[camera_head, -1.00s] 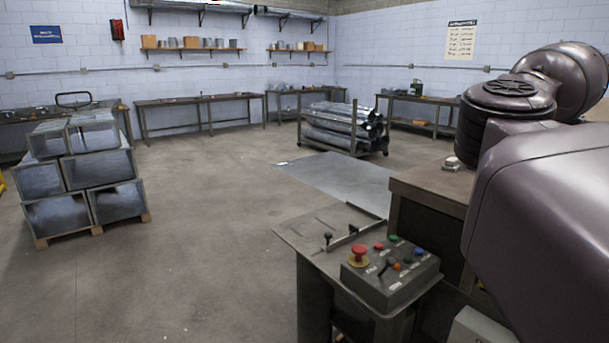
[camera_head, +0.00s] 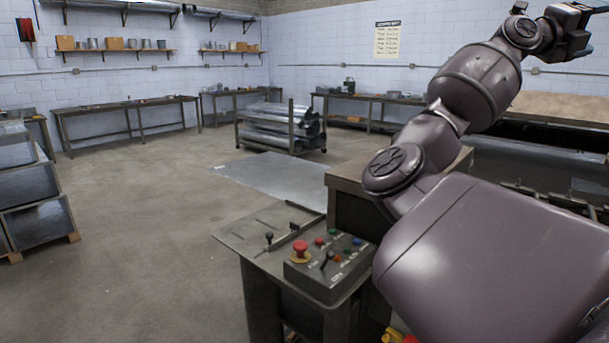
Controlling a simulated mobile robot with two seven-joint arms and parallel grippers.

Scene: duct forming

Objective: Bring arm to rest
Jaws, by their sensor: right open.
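My right arm rises from the lower right and reaches up to the top right corner. My right gripper (camera_head: 582,48) is at its end, high up and small, partly cut off by the picture edge. It is open, and I see nothing held in it. It is apart from the control box (camera_head: 331,266) and the machine. My left gripper is out of view.
The control box with a red button (camera_head: 301,250) sits on a metal stand (camera_head: 247,232) left of my arm. A pipe rack (camera_head: 290,125) stands beyond. Stacked square ducts (camera_head: 38,220) are at the left. Open floor (camera_head: 150,220) lies between.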

